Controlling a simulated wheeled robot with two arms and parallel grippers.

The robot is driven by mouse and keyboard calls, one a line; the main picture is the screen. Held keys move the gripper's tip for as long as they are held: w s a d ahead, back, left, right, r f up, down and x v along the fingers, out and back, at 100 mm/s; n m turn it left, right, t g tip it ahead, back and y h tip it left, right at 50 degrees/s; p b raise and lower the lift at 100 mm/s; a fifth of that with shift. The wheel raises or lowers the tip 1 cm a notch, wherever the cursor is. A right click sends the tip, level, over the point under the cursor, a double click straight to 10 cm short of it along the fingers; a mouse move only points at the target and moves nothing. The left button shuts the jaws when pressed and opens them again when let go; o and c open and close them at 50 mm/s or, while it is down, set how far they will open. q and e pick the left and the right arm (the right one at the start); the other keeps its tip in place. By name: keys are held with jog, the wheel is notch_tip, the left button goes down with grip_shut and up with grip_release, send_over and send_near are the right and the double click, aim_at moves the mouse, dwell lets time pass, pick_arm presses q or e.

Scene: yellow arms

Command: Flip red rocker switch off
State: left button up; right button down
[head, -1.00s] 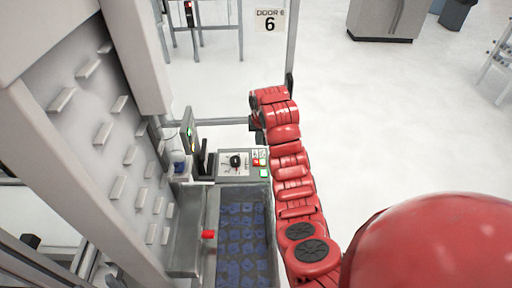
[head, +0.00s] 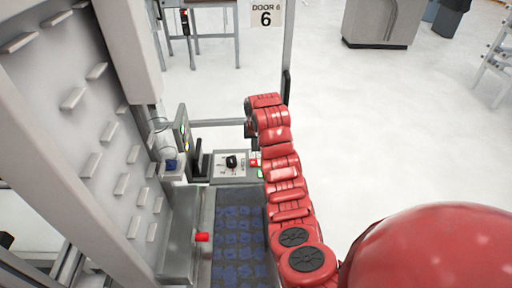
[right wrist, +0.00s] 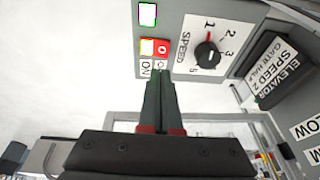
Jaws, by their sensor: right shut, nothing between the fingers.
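The red rocker switch (right wrist: 161,47) is on the grey control panel (right wrist: 180,90), with a bright pale half (right wrist: 147,47) beside its red half. ON and partly covered labels lie by it. In the head view the red switch (head: 254,163) shows at the panel's right edge, partly behind my right arm. My right gripper (right wrist: 160,74) is shut and empty, its fingertips close to the labels beside the red half; contact cannot be told. In the head view the gripper (head: 249,131) is mostly hidden by my arm. My left gripper is not in view.
A black speed knob (right wrist: 207,56) sits beside the switch. A green-lit switch (right wrist: 147,14) is on its other side. A black elevator-speed box (right wrist: 277,70) stands past the knob. A conveyor with blue marks (head: 238,235) and a red button (head: 202,237) lie nearer me.

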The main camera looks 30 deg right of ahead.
aim_at(253, 162)
jog(key=x, duration=0.6)
jog(key=shift+s+a+f, duration=0.25)
jog(key=shift+s+f, duration=0.1)
jog(key=shift+f, duration=0.15)
